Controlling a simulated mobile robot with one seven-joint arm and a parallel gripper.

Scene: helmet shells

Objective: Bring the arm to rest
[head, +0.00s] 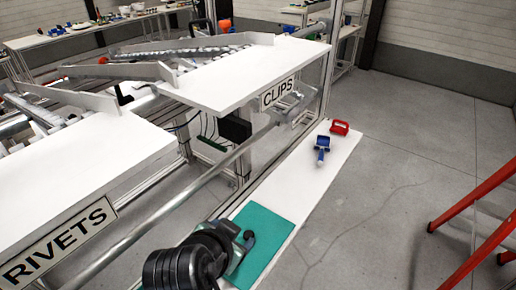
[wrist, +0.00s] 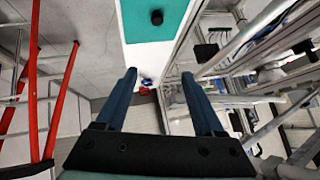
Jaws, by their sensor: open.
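My gripper (wrist: 159,74) shows in the wrist view with its two blue fingers wide apart and nothing between them. In the head view my dark arm is folded at the bottom, over the near end of a long white bench (head: 300,180); its fingers cannot be made out there. A teal mat (head: 268,226) lies on that bench beside my arm, and it also shows at the top of the wrist view (wrist: 178,28). A small black knob-like thing (wrist: 156,17) is on the mat, beyond the fingertips.
A blue tool (head: 322,144) and a red item (head: 339,128) lie farther along the bench. White tables marked RIVETS (head: 80,165) and CLIPS (head: 225,80) stand left, with a metal rail (head: 190,190). A red frame (head: 480,205) stands right. Floor between is clear.

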